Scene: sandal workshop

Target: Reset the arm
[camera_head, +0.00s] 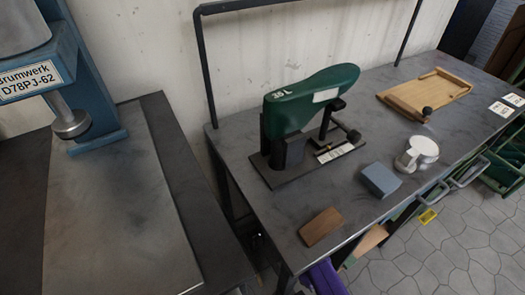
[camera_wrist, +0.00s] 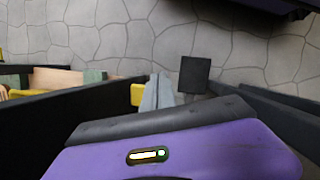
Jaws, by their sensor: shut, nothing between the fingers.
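My gripper (camera_wrist: 157,80) shows in the middle of the wrist view as two pale grey-blue fingers pressed together. Nothing is between them. They stick out past the dark edge of a purple housing with a small lit slot, which I take as mine, over the grey stone floor. In the head view a purple part of my arm (camera_head: 325,278) shows at the bottom, beside the workbench's front edge. The gripper itself cannot be made out there.
The workbench (camera_head: 240,130) bears a green press (camera_head: 307,100), brown block (camera_head: 320,226), blue-grey block (camera_head: 380,179), white round item (camera_head: 423,149) and wooden tray (camera_head: 425,93). A blue machine (camera_head: 85,90) stands left.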

